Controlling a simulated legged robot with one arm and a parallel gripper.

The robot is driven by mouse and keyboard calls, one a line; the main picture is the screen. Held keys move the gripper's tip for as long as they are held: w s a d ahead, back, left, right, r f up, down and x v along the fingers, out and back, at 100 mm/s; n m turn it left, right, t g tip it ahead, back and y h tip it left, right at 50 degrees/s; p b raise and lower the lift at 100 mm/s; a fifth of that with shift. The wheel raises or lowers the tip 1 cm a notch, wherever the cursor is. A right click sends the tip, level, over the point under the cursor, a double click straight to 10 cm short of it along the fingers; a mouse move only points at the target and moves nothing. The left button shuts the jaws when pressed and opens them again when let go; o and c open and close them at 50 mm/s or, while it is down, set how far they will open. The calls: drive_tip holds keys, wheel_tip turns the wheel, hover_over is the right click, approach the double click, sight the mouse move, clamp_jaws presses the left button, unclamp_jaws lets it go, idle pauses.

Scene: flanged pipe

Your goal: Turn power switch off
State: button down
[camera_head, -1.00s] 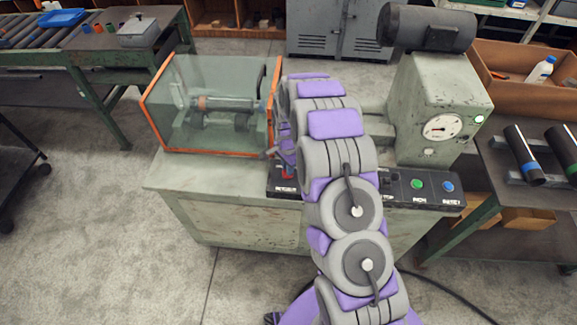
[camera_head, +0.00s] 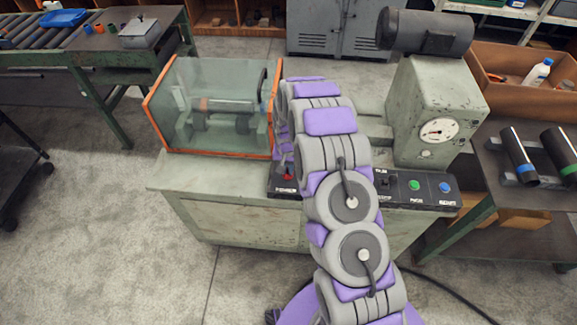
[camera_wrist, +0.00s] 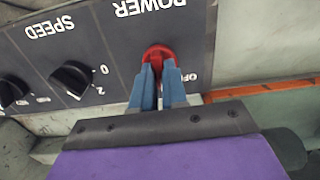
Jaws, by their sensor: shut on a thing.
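The red power switch (camera_wrist: 159,54) sits on a dark panel, beneath the upside-down word POWER in the wrist view. An OFF label shows just right of it. My gripper (camera_wrist: 158,78) has its two blue fingers shut on the red switch. In the head view the control panel (camera_head: 398,187) runs along the machine's front, and a small red part of the switch (camera_head: 287,176) shows at its left end. My arm covers most of the gripper and the panel's middle there.
A black speed knob (camera_wrist: 73,78) is beside the switch. Green (camera_head: 414,186) and blue (camera_head: 444,187) buttons are on the panel's right. A clear orange-framed guard (camera_head: 215,105) stands behind the panel. A dial gauge (camera_head: 438,131) is on the grey housing. Pipes (camera_head: 518,157) lie on the right bench.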

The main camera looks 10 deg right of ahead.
drive_tip(key=n, duration=0.4)
drive_tip(key=shift+s+a+n, duration=0.1)
drive_tip(key=shift+s+n, duration=0.05)
drive_tip(key=shift+n, duration=0.15)
drive_tip(key=shift+f+n, duration=0.1)
drive_tip(key=shift+n, duration=1.9)
drive_tip(key=c, duration=1.2)
unclamp_jaws()
drive_tip(key=shift+o, duration=0.2)
wheel_tip(320, 180, up, 17)
drive_tip(key=p, duration=0.2)
drive_tip(key=shift+r, duration=0.2)
